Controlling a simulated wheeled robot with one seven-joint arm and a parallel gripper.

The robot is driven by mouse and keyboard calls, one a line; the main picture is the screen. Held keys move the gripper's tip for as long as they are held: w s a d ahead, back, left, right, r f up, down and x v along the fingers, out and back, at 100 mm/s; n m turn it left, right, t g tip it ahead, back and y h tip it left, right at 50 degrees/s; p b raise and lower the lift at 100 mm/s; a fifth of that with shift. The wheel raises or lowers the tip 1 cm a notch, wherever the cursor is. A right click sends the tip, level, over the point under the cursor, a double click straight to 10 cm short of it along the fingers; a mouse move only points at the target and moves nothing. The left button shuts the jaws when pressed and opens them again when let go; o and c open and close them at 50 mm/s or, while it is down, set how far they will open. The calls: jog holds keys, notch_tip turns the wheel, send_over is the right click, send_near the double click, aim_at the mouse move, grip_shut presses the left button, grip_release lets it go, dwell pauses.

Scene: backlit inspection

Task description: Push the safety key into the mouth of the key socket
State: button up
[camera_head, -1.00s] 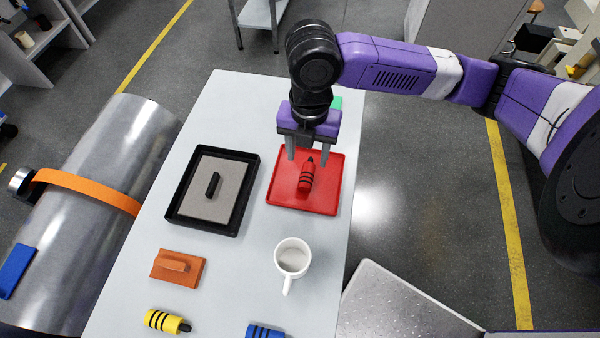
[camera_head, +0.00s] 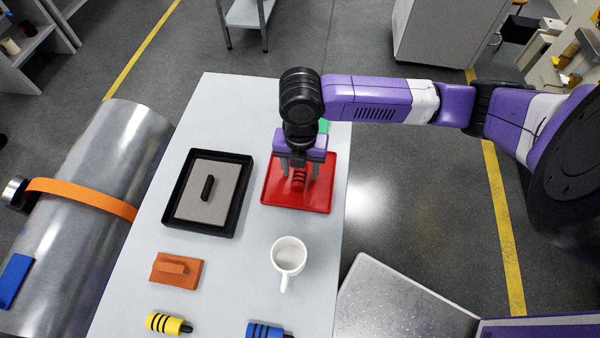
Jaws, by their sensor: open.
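A red cylindrical piece with black bands (camera_head: 298,181), perhaps the safety key, lies on a red tray (camera_head: 323,196). My gripper (camera_head: 299,172) is open above the tray, pointing down. Its fingers are on the left and right of the red piece, and the gripper hides the piece's far end. I cannot tell whether the fingers touch it. I cannot identify the key socket for sure. A black tray (camera_head: 237,212) left of the red tray holds a grey plate (camera_head: 208,212) with a black bar-shaped part (camera_head: 208,188) on it.
An orange block with a grip (camera_head: 177,270), a white mug (camera_head: 289,255), a yellow banded piece (camera_head: 166,323) and a blue banded piece (camera_head: 266,330) stand nearer on the pale table (camera_head: 228,285). A green thing (camera_head: 323,126) is partly hidden behind my gripper. A metal cylinder (camera_head: 80,230) lies left of the table.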

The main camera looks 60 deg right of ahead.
aim_at(301, 170)
grip_shut()
jog(key=shift+r, duration=0.1)
notch_tip(301, 170, up, 20)
jog(key=shift+b, duration=0.45)
jog(key=c, duration=0.8)
grip_release()
grip_shut()
